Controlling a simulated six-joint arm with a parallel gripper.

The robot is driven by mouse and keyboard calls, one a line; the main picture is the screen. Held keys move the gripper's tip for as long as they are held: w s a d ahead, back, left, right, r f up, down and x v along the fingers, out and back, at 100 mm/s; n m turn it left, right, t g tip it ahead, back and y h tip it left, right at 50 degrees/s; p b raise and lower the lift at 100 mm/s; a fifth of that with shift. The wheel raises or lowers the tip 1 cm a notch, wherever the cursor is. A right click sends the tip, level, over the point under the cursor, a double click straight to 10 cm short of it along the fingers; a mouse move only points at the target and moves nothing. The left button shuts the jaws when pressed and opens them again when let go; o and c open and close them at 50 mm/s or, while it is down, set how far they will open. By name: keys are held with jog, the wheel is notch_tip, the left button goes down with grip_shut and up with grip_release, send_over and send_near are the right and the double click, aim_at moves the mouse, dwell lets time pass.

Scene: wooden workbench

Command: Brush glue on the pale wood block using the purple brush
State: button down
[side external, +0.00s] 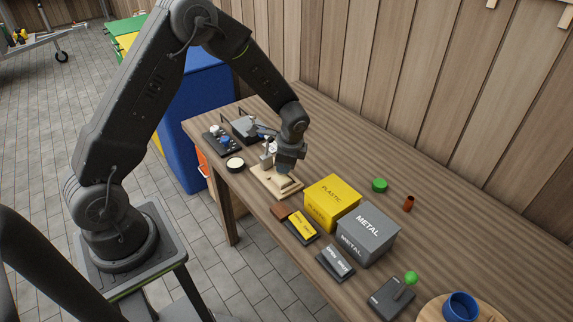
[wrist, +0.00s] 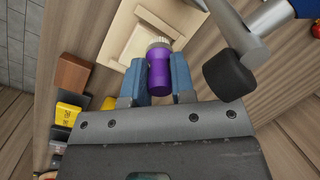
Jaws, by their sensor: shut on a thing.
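The purple brush (wrist: 159,72) is held between the two blue-grey fingers of my gripper (wrist: 157,78), its pale tip pointing at the pale wood block (wrist: 145,42). In the side view my gripper (side external: 289,160) is low over the pale block (side external: 289,183), which lies on a light wooden board (side external: 266,186). The brush is hidden by the gripper there. I cannot tell whether the tip touches the block. A round dark pot with pale contents (side external: 235,163) stands left of the board.
A metal clamp arm with a black rubber tip (wrist: 230,74) is close to the right of my gripper. A brown block (side external: 280,211), a yellow PLASTIC box (side external: 331,201) and a grey METAL box (side external: 368,235) stand right of the board. A green lid (side external: 379,185) lies behind.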

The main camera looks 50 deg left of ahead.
jog(key=d, duration=0.2)
jog(key=shift+d, duration=0.35)
notch_tip(320, 180, up, 8)
dwell(0.3)
dwell(0.4)
